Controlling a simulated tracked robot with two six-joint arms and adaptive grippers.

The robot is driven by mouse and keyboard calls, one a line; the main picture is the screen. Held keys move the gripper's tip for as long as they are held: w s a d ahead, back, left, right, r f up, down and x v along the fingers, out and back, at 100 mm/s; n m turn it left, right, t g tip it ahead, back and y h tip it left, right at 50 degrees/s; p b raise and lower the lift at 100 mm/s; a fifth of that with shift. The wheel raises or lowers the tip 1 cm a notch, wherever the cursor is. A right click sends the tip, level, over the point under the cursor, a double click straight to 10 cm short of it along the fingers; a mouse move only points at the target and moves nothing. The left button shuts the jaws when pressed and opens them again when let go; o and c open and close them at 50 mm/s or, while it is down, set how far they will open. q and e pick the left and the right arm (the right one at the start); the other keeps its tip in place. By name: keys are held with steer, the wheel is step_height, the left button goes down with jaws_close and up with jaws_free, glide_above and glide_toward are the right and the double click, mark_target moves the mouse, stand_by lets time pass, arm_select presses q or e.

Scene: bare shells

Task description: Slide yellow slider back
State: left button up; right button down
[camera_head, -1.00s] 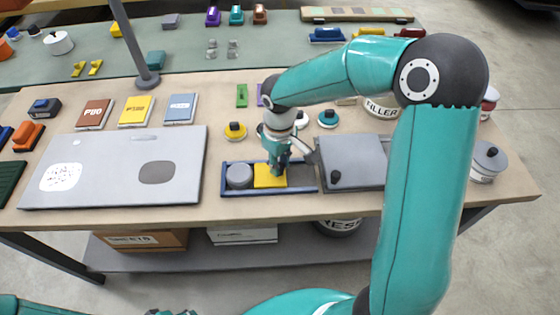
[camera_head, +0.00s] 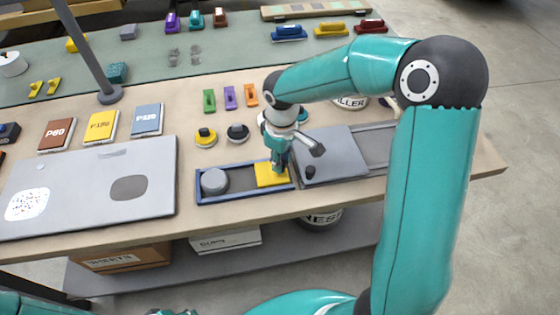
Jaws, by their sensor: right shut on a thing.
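The yellow slider (camera_head: 266,176) sits in a blue-rimmed tray (camera_head: 238,197) at the front of the table, at the tray's right end. A round grey piece (camera_head: 214,181) stands in the tray's left part, with a dark bare stretch of floor between it and the slider. My right gripper (camera_head: 279,170) points down from above and is shut on the yellow slider. The gripper hides the slider's back right part. My left gripper does not show clearly; only teal parts of mine show along the bottom edge.
A grey sliding cover (camera_head: 333,158) with a dark knob lies just right of the tray. A large grey panel (camera_head: 90,185) lies to the left. Two round buttons, yellow (camera_head: 205,137) and black (camera_head: 238,133), stand behind the tray, with green, purple and orange pieces farther back.

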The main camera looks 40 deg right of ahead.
steer(key=shift+s+d, duration=0.2)
steer(key=shift+d, duration=0.15)
steer(key=c, duration=0.9)
jaws_free()
steer(key=shift+d, duration=0.15)
steer(key=shift+w, duration=0.1)
step_height(320, 180, up, 12)
steer(key=shift+f, duration=0.1)
steer(key=shift+a, duration=0.2)
